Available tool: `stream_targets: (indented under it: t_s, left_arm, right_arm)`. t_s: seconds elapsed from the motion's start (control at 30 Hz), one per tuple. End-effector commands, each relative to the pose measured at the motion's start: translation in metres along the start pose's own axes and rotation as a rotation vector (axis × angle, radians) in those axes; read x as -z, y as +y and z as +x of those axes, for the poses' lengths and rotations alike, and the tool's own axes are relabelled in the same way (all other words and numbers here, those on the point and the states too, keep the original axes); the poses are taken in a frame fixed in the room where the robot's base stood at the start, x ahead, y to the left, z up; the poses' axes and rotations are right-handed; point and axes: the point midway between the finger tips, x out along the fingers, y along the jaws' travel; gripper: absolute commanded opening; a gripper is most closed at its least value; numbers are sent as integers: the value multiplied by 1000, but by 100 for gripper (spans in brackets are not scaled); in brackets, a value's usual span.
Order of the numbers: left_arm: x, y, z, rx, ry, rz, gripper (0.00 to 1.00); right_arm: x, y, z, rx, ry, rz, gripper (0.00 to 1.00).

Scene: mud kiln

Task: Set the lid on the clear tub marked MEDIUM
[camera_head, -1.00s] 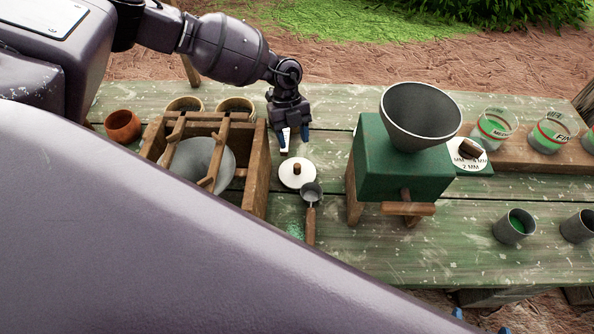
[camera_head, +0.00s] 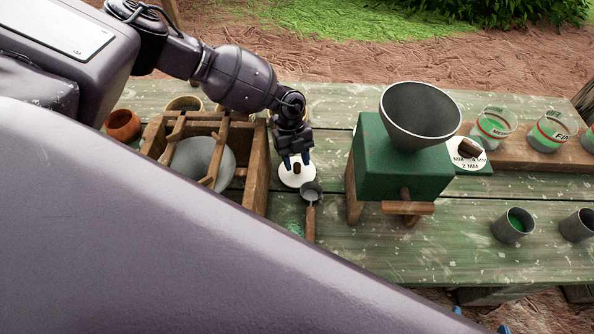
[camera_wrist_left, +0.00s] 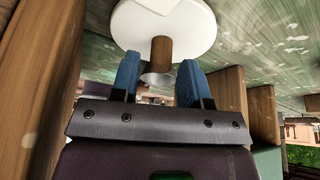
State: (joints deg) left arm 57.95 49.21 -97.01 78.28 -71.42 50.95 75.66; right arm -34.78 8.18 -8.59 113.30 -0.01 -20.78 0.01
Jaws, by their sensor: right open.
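The lid (camera_head: 289,181) is a white disc with a brown knob, lying on the table; it also shows in the left wrist view (camera_wrist_left: 190,25). My left gripper (camera_head: 297,162) is over it, fingers pointing down. In the wrist view its two blue fingers (camera_wrist_left: 158,72) are apart, with the knob between or just beyond the tips; contact cannot be told. The clear tub marked MEDIUM (camera_head: 491,128), its lettering partly legible, holds green material and stands open on a wooden board at the right. My right gripper (camera_head: 480,320) shows only as blue tips at the bottom edge, apart.
A green mill (camera_head: 400,165) with a grey funnel stands between lid and tub. A small scoop (camera_head: 311,195) lies close to the lid. A wooden frame box (camera_head: 257,180) is left of it. A tub marked FINE (camera_head: 547,133) stands beside the MEDIUM tub.

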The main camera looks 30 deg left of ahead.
Motion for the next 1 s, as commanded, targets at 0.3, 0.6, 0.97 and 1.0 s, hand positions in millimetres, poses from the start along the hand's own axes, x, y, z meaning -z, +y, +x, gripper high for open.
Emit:
stream_targets:
  t_s: [0.3, 0.6, 0.97, 1.0]
  left_arm:
    - [0, 0, 0, 0, 0, 0, 0]
    - [2, 0, -6, 1, 0, 0, 0]
    - [29, 0, -73, 4, -2, 2, 0]
    - [33, 0, -83, 3, -2, 3, 0]
  right_arm:
    - [0, 0, 0, 0, -1, 1, 93]
    - [0, 0, 0, 0, -1, 2, 93]
    - [1, 0, -1, 0, -2, 2, 93]
    - [0, 0, -1, 0, -2, 2, 93]
